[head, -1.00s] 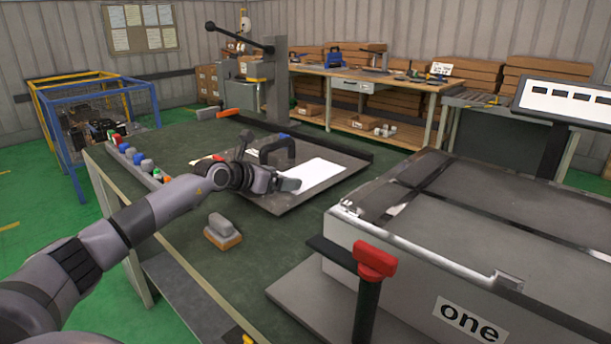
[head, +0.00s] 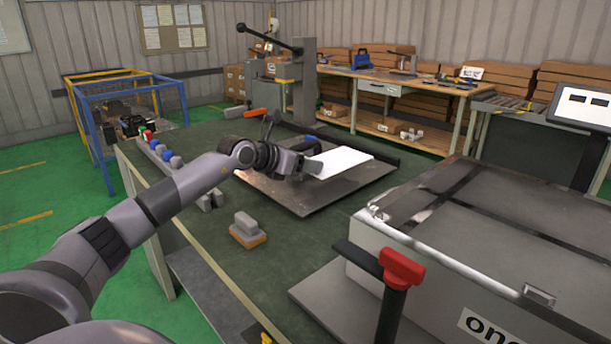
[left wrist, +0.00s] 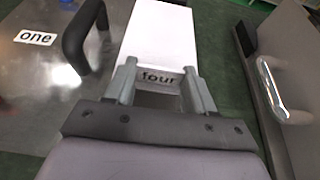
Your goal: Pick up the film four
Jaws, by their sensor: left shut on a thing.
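The film four is a white sheet (head: 343,161) with a "four" label at its near end. My left gripper (head: 312,168) is shut on that near end. The film appears slightly above the grey metal plate (head: 300,205) on the green bench. In the left wrist view the label sits between the two fingers (left wrist: 158,90), and the white film (left wrist: 160,35) extends away from them. My right gripper is not in view.
A dark handle (left wrist: 82,38) stands left of the film, near a "one" label (left wrist: 35,37). A large grey box (head: 420,265) with a red-topped lever (head: 402,268) stands at right. A grey block on an orange base (head: 247,230) lies in front of the plate.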

